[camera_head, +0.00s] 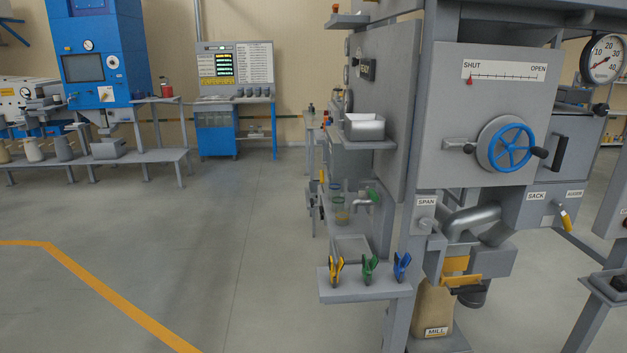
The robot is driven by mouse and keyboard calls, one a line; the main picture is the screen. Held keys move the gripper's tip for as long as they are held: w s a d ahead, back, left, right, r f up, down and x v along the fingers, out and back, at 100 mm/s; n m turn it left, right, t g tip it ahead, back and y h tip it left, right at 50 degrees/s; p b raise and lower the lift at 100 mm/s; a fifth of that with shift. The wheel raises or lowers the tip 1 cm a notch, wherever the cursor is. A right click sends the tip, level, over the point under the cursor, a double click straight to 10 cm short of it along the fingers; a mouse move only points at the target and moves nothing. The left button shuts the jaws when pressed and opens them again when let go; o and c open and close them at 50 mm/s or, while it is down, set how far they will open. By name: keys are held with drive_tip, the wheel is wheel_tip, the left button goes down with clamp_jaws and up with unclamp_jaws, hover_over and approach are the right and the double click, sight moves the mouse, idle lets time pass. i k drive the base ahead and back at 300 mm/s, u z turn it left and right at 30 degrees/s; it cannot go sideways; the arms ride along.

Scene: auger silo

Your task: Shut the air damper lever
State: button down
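No lever in the camera_head view carries a readable air damper label, so I cannot tell which one it is. A yellow-handled lever (565,220) hangs tilted below plates marked SACK (537,196) and AUGER (575,193) at the right. A blue handwheel (510,147) sits on the grey panel, under a scale (503,70) marked SHUT to OPEN. The scale's red pointer (469,81) stands at the SHUT end. A black-tipped handle (557,153) is right of the wheel. My gripper is not in view.
A small shelf (365,291) with yellow, green and blue clips juts out at the machine's lower left. A sack marked MILL (433,308) stands under the spout. A dial gauge (604,58) is at the upper right. The floor at left is clear.

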sight(321, 174)
drive_tip(key=u, duration=0.35)
drive_tip(key=i, duration=0.6)
drive_tip(key=u, duration=0.85)
drive_tip(key=i, duration=1.9)
drive_tip(key=z, duration=0.5)
drive_tip(key=i, duration=1.15)
drive_tip(key=z, duration=0.55)
